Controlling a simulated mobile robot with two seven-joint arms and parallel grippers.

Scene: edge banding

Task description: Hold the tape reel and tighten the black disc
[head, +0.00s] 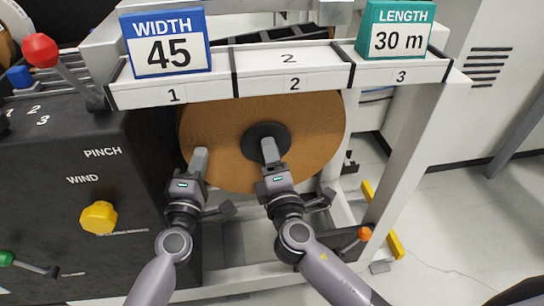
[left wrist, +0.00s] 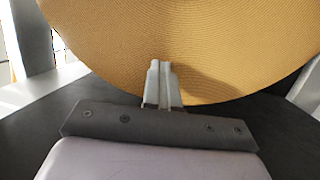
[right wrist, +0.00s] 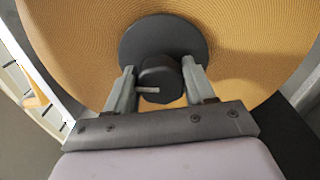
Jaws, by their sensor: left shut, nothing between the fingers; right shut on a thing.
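The tape reel (head: 318,125) is a large tan-orange disc mounted upright under the shelf. The black disc (head: 281,130) sits at its centre; in the right wrist view the disc (right wrist: 190,35) has a round black knob (right wrist: 160,75) with a light mark in front. My right gripper (head: 268,150) is shut on this knob, one finger at each side. My left gripper (head: 200,155) is shut and empty, its fingertips in front of the reel's left part. In the left wrist view its closed fingers (left wrist: 160,68) overlap the reel's face (left wrist: 210,40); I cannot tell whether they touch.
A shelf (head: 220,92) with numbered bays runs above the reel, carrying a blue WIDTH 45 sign (head: 166,43) and a teal LENGTH 30 m sign (head: 396,30). A black panel (head: 90,220) with a yellow knob (head: 98,217) stands at left. An orange-tipped lever (head: 364,234) is lower right.

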